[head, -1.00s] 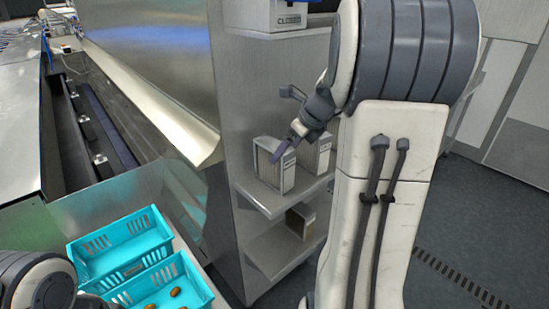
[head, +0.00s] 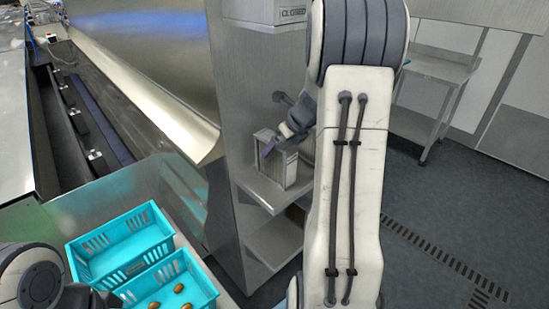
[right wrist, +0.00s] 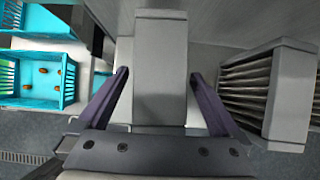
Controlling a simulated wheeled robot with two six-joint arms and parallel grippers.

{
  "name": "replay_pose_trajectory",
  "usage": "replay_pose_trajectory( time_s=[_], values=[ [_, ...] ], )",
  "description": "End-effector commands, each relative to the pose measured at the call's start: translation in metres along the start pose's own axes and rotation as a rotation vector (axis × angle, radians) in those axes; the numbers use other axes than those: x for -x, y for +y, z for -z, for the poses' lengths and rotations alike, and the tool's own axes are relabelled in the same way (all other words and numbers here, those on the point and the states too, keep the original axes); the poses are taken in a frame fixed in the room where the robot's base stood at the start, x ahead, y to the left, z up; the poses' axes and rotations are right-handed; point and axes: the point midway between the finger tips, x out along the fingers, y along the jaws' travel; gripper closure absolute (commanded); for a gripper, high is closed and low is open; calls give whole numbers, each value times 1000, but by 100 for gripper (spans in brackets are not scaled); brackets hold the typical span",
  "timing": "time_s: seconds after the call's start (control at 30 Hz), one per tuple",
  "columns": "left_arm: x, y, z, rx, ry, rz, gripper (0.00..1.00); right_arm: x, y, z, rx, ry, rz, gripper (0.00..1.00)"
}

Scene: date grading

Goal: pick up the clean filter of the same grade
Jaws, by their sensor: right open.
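A grey box-shaped filter (head: 290,173) stands on the upper shelf in the head view. My right gripper (head: 268,147) is over its top, pointing down and left. In the right wrist view this filter (right wrist: 160,60) lies between the two spread dark fingers of the right gripper (right wrist: 159,76), with gaps on both sides. A second filter (right wrist: 290,95) with pale pleats stands to the right in that view, outside the fingers. In the head view my right arm hides part of the shelf. My left arm shows at the lower left, but its fingers do not.
The upper shelf (head: 262,192) is on a metal rack, with a lower shelf (head: 275,245) below. A box marked CLOSED (head: 285,14) sits above. Turquoise crates (head: 125,243) stand at the lower left, one holding several dates. Floor is open at the right.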

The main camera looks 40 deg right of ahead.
Motion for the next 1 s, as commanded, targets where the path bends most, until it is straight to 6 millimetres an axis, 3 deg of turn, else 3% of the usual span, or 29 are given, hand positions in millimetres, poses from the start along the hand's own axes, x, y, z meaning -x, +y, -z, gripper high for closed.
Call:
replay_pose_trajectory(
  time_s=[0.13, 0.4, 0.43, 0.6, 0.7, 1.0],
  values=[
    [2, 0, 0, 0, 0, 0, 32, -19, 1, -1, 3, 1, -2, 0],
    [1, 0, 0, -1, 0, 0, 32, -24, 1, -1, 4, -1, 0, 0],
    [1, 0, 0, -1, 0, 0, 32, -24, 1, -1, 4, -1, 0, 4],
    [1, 0, 0, -1, 0, 0, 32, -24, 2, -2, 4, -1, -1, 69],
    [2, 0, 0, 0, 0, 0, 32, -23, 2, -2, 5, -1, 0, 100],
    [3, 0, 0, -1, 0, 0, 32, -16, 1, -7, 7, -4, 1, 100]
  ],
)
